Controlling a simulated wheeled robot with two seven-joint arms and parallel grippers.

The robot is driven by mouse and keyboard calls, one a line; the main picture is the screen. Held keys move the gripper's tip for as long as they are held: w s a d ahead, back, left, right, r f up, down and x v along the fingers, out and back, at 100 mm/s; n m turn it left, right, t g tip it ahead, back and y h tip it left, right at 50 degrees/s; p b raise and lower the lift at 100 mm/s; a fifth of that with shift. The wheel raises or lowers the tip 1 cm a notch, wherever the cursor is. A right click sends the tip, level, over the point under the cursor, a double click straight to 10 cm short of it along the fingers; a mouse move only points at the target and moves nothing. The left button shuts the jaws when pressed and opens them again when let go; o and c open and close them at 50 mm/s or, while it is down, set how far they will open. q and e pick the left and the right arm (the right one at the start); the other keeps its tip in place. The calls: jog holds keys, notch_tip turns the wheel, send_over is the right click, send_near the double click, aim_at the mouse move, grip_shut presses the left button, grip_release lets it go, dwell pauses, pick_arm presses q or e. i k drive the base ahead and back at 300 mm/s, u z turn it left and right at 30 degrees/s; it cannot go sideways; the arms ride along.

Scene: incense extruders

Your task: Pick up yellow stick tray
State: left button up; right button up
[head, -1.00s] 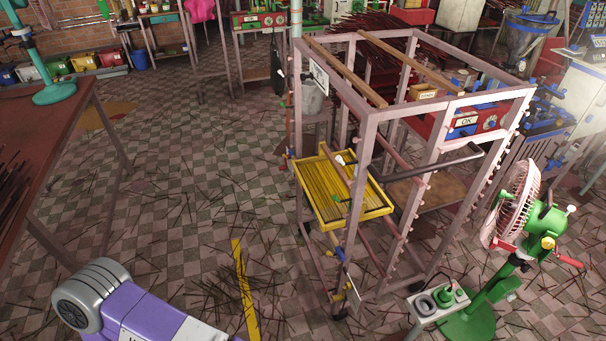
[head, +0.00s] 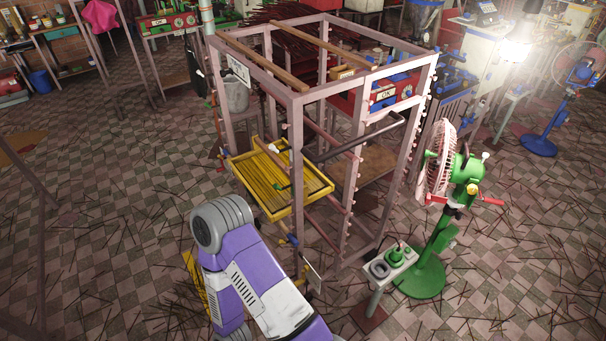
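The yellow stick tray (head: 271,204) is a shallow rectangular tray with ribbed yellow slats. It rests at mid height in the pinkish metal rack (head: 297,140), with its left part sticking out past the rack's posts. A rack post and a dark handle bar cross in front of it. A purple and grey arm link of mine is in the lower middle, below and in front of the tray in the picture. Neither gripper shows in the head view.
A green pedestal fan (head: 440,200) stands right of the rack, with a small control stand (head: 391,262) in front of it. A blue fan (head: 560,110) is at the far right. Loose sticks litter the checkered floor.

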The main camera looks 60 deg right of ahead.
aim_at(256, 172)
jog(key=i, duration=1)
jog(key=z, duration=3.35)
